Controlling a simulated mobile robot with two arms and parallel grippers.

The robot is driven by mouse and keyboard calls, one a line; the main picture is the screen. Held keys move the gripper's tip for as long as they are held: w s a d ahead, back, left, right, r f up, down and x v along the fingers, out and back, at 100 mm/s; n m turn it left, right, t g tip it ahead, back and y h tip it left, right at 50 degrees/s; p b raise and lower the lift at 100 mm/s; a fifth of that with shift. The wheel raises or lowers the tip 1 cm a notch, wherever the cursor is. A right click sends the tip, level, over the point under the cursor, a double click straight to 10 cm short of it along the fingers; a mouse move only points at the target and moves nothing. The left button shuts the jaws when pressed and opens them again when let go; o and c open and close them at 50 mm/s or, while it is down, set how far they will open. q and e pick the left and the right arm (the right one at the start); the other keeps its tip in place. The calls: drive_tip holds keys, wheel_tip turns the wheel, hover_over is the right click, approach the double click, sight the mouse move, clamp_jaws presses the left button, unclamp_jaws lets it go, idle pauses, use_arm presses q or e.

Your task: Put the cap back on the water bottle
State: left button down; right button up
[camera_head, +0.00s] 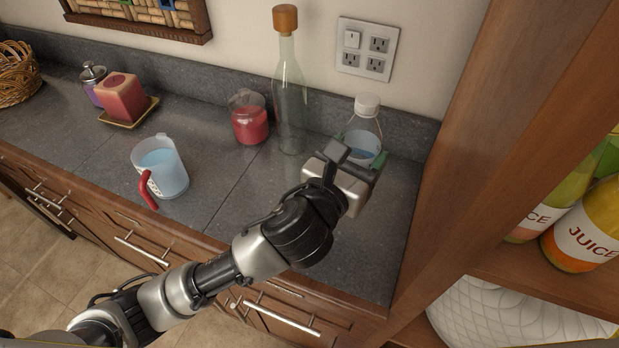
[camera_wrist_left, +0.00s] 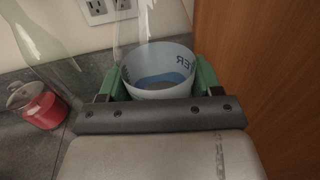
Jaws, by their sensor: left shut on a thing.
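The water bottle (camera_head: 362,143) is clear plastic with a pale blue label and stands upright on the counter near the wooden cabinet side. A white cap (camera_head: 367,104) shows at the top of its neck; how tightly it sits I cannot tell. My left gripper (camera_head: 354,162) is shut around the bottle's body from the front. In the left wrist view its green fingers (camera_wrist_left: 162,84) lie on both sides of the labelled bottle (camera_wrist_left: 160,69), and the cap is not visible there. My right gripper is in neither view.
A tall glass bottle with a cork (camera_head: 289,90) and a red jar (camera_head: 249,120) stand left of the water bottle. A measuring cup (camera_head: 163,168) and red candle (camera_head: 122,98) stand farther left. The wooden cabinet side (camera_head: 455,130) is close on the right. The front middle counter is clear.

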use_arm(q)
drive_tip(key=w+a+f, duration=0.6)
drive_tip(key=a, duration=0.1)
drive_tip(key=shift+w+a+p, duration=0.2)
drive_tip(key=shift+a+p, duration=0.1)
drive_tip(key=shift+a, duration=0.1)
wheel_tip(320, 180, down, 4)
drive_tip(key=shift+r, duration=0.1)
drive_tip(key=shift+f, duration=0.3)
drive_tip(key=shift+c, duration=0.9)
unclamp_jaws()
